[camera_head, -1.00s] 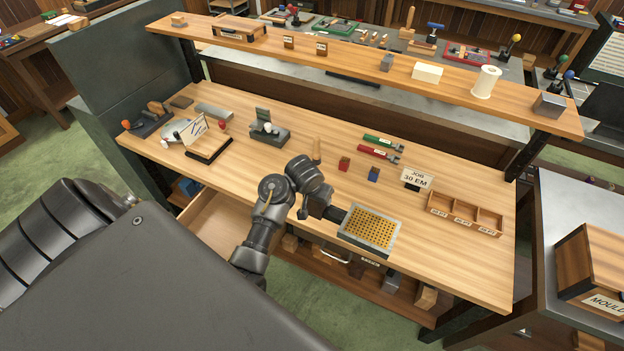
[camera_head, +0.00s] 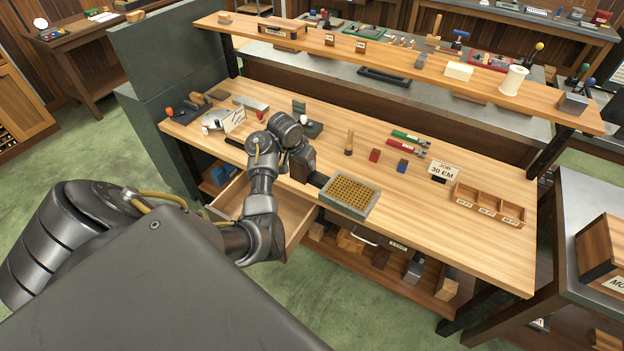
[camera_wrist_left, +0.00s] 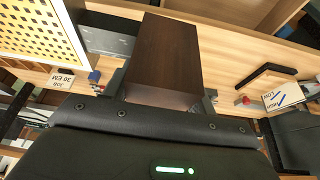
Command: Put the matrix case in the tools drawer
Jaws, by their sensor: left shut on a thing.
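The matrix case (camera_head: 348,195), a grey frame with a yellow grid of dark holes, is in the air near the bench's front edge. My left gripper (camera_head: 303,170) is shut on its dark brown wooden grip, left of the grid. In the left wrist view the brown grip (camera_wrist_left: 165,55) fills the space between the fingers, and the case's grid (camera_wrist_left: 38,28) shows at upper left. An open, pale wooden drawer (camera_head: 292,212) juts out below the bench, under my left arm, which hides part of it. Its visible floor is bare. I cannot read any drawer label.
The bench top (camera_head: 420,225) is clear at the front right. A sectioned wooden tray (camera_head: 488,204), a JOB 30 EM sign (camera_head: 442,171), red and green tools (camera_head: 408,146) and small blocks stand behind. A raised shelf (camera_head: 400,58) runs along the back.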

